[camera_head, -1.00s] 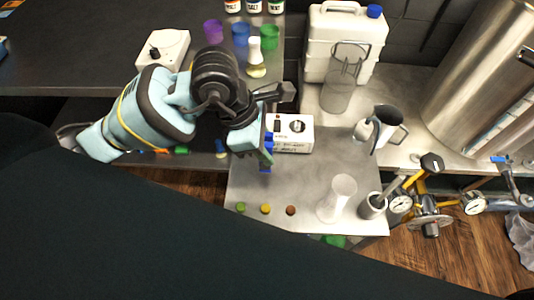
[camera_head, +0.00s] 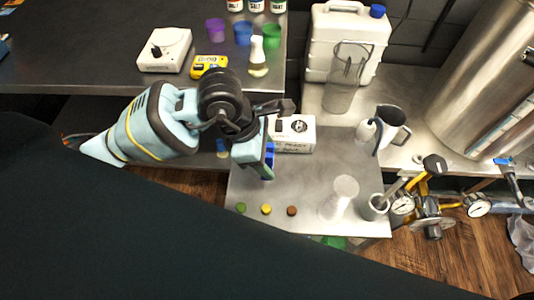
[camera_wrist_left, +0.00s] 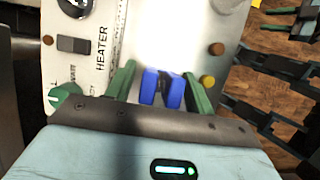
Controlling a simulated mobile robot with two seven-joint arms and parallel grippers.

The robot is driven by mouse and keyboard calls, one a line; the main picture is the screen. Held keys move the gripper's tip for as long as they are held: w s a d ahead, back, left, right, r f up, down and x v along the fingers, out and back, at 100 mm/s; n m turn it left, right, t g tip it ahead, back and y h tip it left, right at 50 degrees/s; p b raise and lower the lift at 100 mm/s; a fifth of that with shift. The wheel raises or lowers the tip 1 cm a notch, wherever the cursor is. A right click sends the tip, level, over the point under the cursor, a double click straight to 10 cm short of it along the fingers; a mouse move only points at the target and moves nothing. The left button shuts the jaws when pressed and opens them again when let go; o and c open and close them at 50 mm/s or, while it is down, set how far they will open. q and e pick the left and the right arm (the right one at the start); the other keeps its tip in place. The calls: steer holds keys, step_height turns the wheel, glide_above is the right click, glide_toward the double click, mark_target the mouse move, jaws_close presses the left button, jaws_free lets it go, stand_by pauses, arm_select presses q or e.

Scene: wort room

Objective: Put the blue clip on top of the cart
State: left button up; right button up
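My left gripper (camera_head: 269,160) is over the near left part of the steel surface (camera_head: 305,180), which looks like the cart top. It is just in front of the white heater box (camera_head: 298,136).
Green (camera_head: 241,208), yellow (camera_head: 266,210) and brown (camera_head: 291,211) discs lie near the steel surface's front edge. A clear flask (camera_head: 340,198), a metal cup (camera_head: 375,206) and a pitcher (camera_head: 392,125) stand at right. A yellow timer (camera_head: 209,65) is on the black table.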

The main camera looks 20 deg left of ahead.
arm_select(q)
steer(key=v, duration=1.2)
steer(key=shift+r+p, duration=0.15)
steer(key=shift+p, duration=0.25)
